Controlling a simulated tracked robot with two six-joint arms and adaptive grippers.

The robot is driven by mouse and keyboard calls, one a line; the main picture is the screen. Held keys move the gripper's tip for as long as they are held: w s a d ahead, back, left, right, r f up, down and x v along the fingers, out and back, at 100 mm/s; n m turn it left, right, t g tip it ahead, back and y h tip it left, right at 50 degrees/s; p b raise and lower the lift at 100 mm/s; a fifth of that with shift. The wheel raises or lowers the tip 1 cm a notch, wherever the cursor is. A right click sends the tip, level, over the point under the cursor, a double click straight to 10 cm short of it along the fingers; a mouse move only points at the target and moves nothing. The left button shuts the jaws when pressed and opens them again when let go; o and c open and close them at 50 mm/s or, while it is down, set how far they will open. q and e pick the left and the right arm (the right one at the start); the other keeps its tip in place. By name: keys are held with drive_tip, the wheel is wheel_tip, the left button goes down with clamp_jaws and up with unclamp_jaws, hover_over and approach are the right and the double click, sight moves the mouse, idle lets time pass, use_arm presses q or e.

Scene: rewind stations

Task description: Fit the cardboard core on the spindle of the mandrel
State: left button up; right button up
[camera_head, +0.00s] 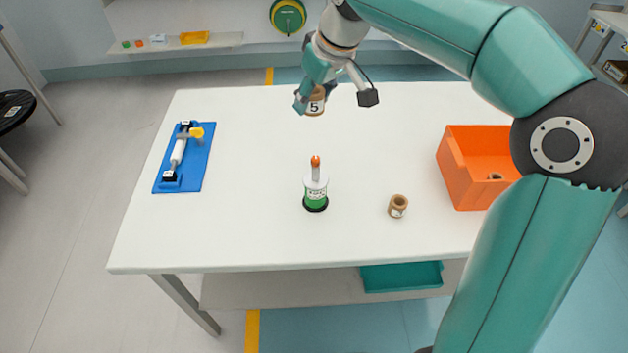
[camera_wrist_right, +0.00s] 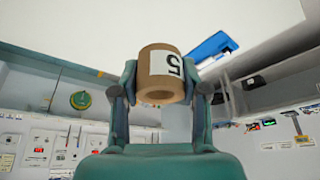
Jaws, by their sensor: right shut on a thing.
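A brown cardboard core (camera_head: 315,106) with a white label marked 5 is held by my right gripper (camera_head: 335,98) above the far part of the table. In the right wrist view the core (camera_wrist_right: 158,84) sits between the two fingers of the right gripper (camera_wrist_right: 160,82), its hollow end facing the camera. The mandrel (camera_head: 316,190) stands upright mid-table, with a black foot, a green and white body and a spindle with an orange tip (camera_head: 315,161). The core is apart from the spindle, farther back. My left gripper is not in view.
A smaller brown core (camera_head: 398,206) stands on the white table (camera_head: 250,235), right of the mandrel. An orange bin (camera_head: 452,170) with something brown inside is at the right. A blue board with a white roller device (camera_head: 195,165) lies at the left. The table around the mandrel is mostly clear.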

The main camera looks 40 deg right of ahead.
sight(317, 165)
drive_tip(key=shift+s, duration=0.2)
wheel_tip(317, 165, down, 19)
drive_tip(key=shift+d+f+b, duration=0.1)
drive_tip(key=shift+b, duration=0.8)
drive_tip(key=o, duration=0.9)
drive_tip(key=v, duration=1.2)
